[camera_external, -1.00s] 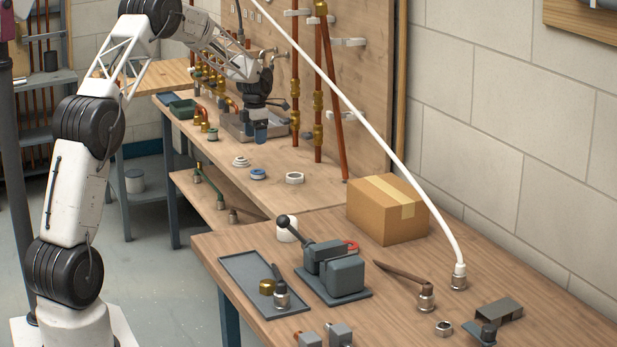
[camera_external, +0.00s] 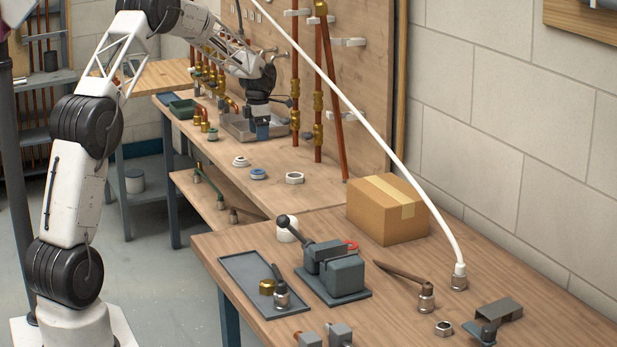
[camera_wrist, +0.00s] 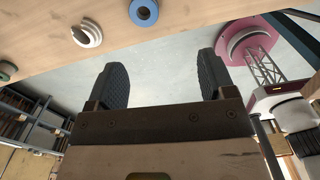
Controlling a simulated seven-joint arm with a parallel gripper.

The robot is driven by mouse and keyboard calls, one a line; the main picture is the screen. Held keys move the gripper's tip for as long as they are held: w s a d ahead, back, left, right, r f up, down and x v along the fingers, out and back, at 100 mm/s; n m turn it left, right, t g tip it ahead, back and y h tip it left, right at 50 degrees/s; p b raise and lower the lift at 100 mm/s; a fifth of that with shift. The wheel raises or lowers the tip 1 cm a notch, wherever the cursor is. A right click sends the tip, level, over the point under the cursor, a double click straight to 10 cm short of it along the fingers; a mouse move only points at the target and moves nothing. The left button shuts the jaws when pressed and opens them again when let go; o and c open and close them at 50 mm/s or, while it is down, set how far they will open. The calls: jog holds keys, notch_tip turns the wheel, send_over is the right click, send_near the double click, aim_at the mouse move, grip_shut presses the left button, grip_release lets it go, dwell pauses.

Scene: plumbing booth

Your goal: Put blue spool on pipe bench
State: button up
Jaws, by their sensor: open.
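The spool also shows at the top edge of the wrist view (camera_wrist: 144,12), partly cut off.
A white spool (camera_external: 241,161) and a metal nut (camera_external: 294,178) flank the blue spool. A green spool (camera_external: 213,135) stands farther back. The near bench holds a cardboard box (camera_external: 387,212).

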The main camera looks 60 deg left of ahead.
jog(key=s+d+r+m, duration=0.4)
jog(key=d+r+m, duration=0.15)
jog(key=d, duration=0.65)
jog(key=s+d+r+m+t, duration=0.1)
jog(key=s+d+r+m, duration=0.5)
jog(key=d, duration=0.6)
jog(key=s+d+r+m, duration=0.3)
jog(key=d+r+m, duration=0.2)
jog(key=d+r, duration=0.5)
jog(key=s+d+m+t, duration=0.1)
jog(key=s+d+m, duration=0.9)
jog(key=s+d, duration=0.65)
jog(key=s+d+f+m, duration=0.2)
jog(key=s+d+m, duration=0.2)
jog(key=s, duration=0.3)
jog(key=s+d+f+m, duration=0.3)
jog(key=s+d+m, duration=0.1)
jog(key=s, duration=0.4)
jog(key=shift+t, duration=0.3)
